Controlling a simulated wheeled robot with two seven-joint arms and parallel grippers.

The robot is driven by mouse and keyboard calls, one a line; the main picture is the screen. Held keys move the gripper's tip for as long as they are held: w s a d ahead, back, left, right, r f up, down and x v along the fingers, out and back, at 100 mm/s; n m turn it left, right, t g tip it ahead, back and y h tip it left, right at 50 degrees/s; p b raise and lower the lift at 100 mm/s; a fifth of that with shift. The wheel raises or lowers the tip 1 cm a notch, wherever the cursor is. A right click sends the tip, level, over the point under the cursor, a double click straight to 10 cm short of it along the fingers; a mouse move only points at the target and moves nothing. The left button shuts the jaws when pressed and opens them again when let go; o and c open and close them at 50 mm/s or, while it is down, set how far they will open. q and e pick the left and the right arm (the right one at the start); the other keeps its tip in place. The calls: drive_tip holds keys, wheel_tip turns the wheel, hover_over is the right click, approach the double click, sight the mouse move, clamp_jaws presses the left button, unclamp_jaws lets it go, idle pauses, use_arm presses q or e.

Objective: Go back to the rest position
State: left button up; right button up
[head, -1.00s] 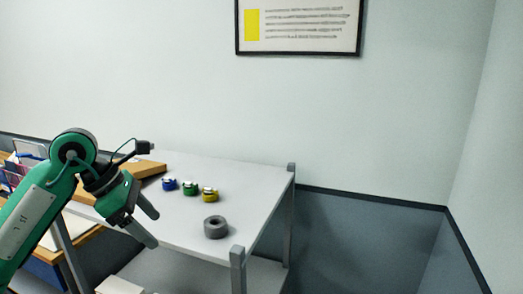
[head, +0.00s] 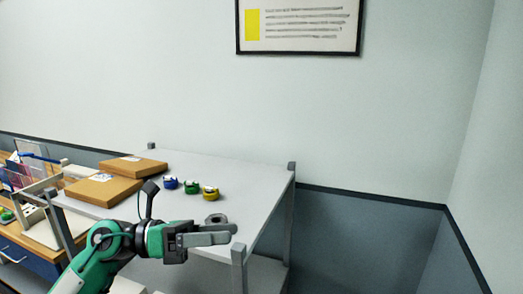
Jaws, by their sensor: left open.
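My left gripper (head: 232,233) is low in the head view, pointing right at the front edge of the grey table. Its two fingers look nearly in line from this side; it is open with nothing seen between them. It covers part of a grey ring-shaped roll (head: 216,218) on the table; I cannot tell whether they touch. My right gripper is not in view.
The grey table (head: 245,185) carries blue (head: 170,183), green (head: 192,187) and yellow (head: 211,193) rolls in a row. Two flat cardboard boxes (head: 103,189) lie at its left. A wooden desk (head: 30,232) with clutter stands further left. Floor right of the table is clear.

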use_arm(q)
drive_tip(key=w+a+f+n+t+y, duration=0.1)
drive_tip(key=w+a+n+t+y, duration=0.2)
drive_tip(key=n+t, duration=0.85)
drive_tip(key=w+a+f+n+t+y, duration=0.15)
drive_tip(key=a+n+t, duration=0.35)
drive_tip(key=n+t, duration=0.65)
drive_tip(key=s+a+f+n+g+y, duration=0.2)
drive_tip(key=a+f+n+g+y, duration=0.2)
drive_tip(key=f+n+y, duration=0.45)
drive_tip(key=s+a+f+n+g+y, duration=0.2)
drive_tip(key=a+f+n+g+y, duration=0.3)
drive_tip(key=f+n, duration=0.55)
drive_tip(key=s+d+f+n+g, duration=0.1)
drive_tip(key=s+f+n+g, duration=0.1)
drive_tip(key=s+f+g, duration=0.65)
drive_tip(key=s+d+f+n+g, duration=0.1)
drive_tip(key=s+f+n+g, duration=0.15)
drive_tip(key=s+f, duration=1.1)
wheel_tip(320, 180, down, 29)
drive_tip(key=s+m+g, duration=0.1)
drive_tip(key=s, duration=0.1)
drive_tip(key=s+a+f, duration=0.2)
drive_tip(key=s+f, duration=0.7)
drive_tip(key=s+a+f+g+y, duration=0.1)
drive_tip(key=s+f, duration=0.9)
drive_tip(key=shift+a+g, duration=0.3)
drive_tip(key=shift+a, duration=0.1)
